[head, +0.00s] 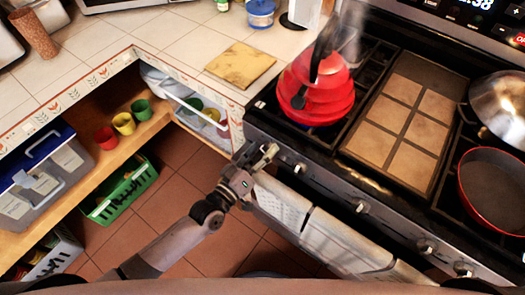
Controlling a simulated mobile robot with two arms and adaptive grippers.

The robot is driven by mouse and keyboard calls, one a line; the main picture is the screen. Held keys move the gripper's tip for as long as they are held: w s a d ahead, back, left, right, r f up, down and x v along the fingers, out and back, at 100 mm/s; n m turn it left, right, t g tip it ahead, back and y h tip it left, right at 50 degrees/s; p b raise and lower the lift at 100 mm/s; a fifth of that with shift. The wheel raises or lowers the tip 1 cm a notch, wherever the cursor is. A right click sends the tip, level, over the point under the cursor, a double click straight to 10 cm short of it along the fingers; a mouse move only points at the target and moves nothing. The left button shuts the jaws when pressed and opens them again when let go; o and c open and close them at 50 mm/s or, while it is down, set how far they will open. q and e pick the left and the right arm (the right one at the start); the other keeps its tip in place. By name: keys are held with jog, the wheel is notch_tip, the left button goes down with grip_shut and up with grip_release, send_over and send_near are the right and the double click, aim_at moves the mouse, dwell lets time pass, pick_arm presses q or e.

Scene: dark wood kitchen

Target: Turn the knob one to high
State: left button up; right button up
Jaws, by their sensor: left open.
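The stove (330,182) stands at the right of the head view with a row of knobs along its front panel. The leftmost knob I can make out (300,168) is just right of my left gripper. Further knobs (362,207) follow to the right along the panel. Their settings are too small to read. My left gripper (268,154) is open at the left end of the panel, close to its front. It may hide part of the panel there, and I cannot tell whether it touches anything. My right gripper is not in view.
A red kettle (316,95) stands on the back-left burner with a hazy plume above it. A griddle (408,115), a red pan (495,190) and a metal lid (500,105) lie further right. Open shelves are at left.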

pick_arm(q)
jog(key=shift+s+a, duration=0.1)
jog(key=v, duration=1.1)
jog(key=shift+s+a, duration=0.25)
jog(key=shift+s, duration=0.05)
jog(key=s+a+f+m+g+y, duration=0.15)
jog(key=a+f+g+y, duration=0.35)
jog(key=f, duration=0.9)
jog(key=s+a+f+m+y, duration=0.1)
jog(key=s+a+f+y, duration=0.15)
jog(key=a+f, duration=0.85)
jog(key=s+f+m+g+y, duration=0.1)
jog(key=s+f+g, duration=0.3)
jog(key=s+f, duration=0.5)
jog(key=s+f+g+y, duration=0.2)
jog(key=s+f+g, duration=0.2)
jog(key=s+f, duration=0.6)
jog(key=s, duration=0.7)
jog(key=shift+f+m+g, duration=0.25)
jog(key=shift+m+g, duration=0.05)
jog(key=shift+m, duration=0.05)
